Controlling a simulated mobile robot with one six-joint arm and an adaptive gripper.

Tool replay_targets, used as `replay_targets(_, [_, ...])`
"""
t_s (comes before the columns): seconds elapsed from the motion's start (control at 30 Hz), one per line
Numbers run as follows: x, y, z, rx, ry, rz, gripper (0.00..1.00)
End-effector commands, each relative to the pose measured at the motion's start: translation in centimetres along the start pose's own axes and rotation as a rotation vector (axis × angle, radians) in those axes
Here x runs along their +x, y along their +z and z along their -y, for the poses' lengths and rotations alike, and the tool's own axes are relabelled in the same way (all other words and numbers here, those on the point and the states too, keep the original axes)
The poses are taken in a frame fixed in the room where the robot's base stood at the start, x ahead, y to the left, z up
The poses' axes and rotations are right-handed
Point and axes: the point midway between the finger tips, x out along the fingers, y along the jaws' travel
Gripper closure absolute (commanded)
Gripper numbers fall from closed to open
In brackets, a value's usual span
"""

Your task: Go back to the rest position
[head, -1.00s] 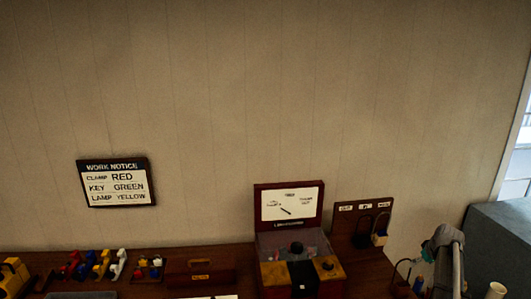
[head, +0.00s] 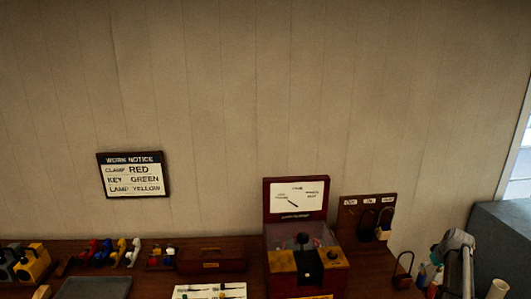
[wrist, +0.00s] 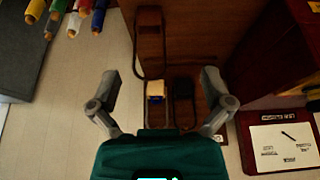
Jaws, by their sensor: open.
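My gripper (wrist: 159,78) is open in the wrist view, its two fingers wide apart with nothing held between them. Beyond the fingers are a padlock with a pale and blue body (wrist: 155,91) and a dark loop-shaped item (wrist: 184,100) beside it, on a brown board; both look apart from the fingers. In the head view, part of my arm (head: 455,262) shows at the lower right; the fingers cannot be made out there.
A red-brown box with a raised lid (head: 297,199) stands on the bench. The hook board (head: 350,214) is to its right, with a standing padlock (head: 403,267) near it. Coloured handles (head: 109,251) and a yellow item (head: 34,264) are at left. A work notice (head: 133,174) hangs above.

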Motion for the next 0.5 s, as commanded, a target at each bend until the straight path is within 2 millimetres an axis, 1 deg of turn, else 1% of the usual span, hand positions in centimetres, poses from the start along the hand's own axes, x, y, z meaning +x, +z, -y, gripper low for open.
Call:
replay_targets(0.03, [0.2,0.1,0.6,-0.001,-0.003,0.003,0.0])
replay_targets(0.27, [0.8,0.2,3.1,0.002,-0.013,0.021,0.0])
replay_targets(0.5, [1.8,0.5,7.4,0.007,-0.029,0.05,0.0])
